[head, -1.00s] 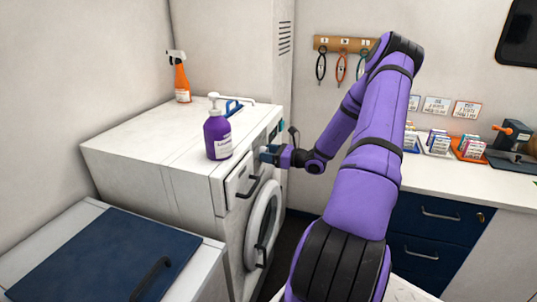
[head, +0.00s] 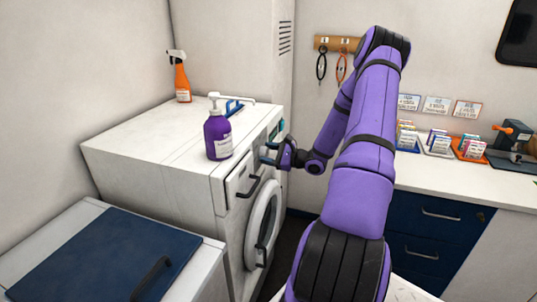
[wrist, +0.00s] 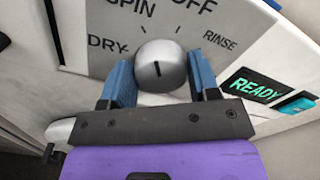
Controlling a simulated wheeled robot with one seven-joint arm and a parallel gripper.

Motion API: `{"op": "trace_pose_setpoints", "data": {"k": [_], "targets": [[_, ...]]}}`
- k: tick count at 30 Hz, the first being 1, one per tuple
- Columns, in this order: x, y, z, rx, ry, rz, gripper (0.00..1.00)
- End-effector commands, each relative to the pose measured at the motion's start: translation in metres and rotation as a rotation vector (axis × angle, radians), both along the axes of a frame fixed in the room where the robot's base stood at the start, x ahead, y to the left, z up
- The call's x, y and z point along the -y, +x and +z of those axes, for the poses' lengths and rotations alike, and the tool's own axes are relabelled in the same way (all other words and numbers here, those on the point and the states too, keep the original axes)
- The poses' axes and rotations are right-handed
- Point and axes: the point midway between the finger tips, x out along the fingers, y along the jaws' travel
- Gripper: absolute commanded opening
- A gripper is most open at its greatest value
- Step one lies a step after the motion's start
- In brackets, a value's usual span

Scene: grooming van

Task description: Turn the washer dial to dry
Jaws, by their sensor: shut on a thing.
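The washer (head: 190,160) is a white front-loader in the head view. The DRY label (wrist: 108,43) lies left of the dial and RINSE lies right. My gripper (wrist: 161,80) is shut on the dial, one blue finger at each side. In the head view my gripper (head: 268,154) is at the washer's front panel and hides the dial.
A green READY display (wrist: 257,88) and a teal button (wrist: 298,104) sit right of the dial. A purple pump bottle (head: 218,136) and an orange spray bottle (head: 182,80) stand on the washer. The round door (head: 262,225) is below.

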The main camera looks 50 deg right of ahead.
Motion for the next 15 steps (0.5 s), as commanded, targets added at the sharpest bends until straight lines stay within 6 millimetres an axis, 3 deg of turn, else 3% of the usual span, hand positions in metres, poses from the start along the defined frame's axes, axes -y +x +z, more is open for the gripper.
{"op": "trace_pose_setpoints", "data": {"k": [15], "targets": [[-0.0017, -0.0009, -0.0025, 0.185, -0.451, 0.000, 0.32]]}}
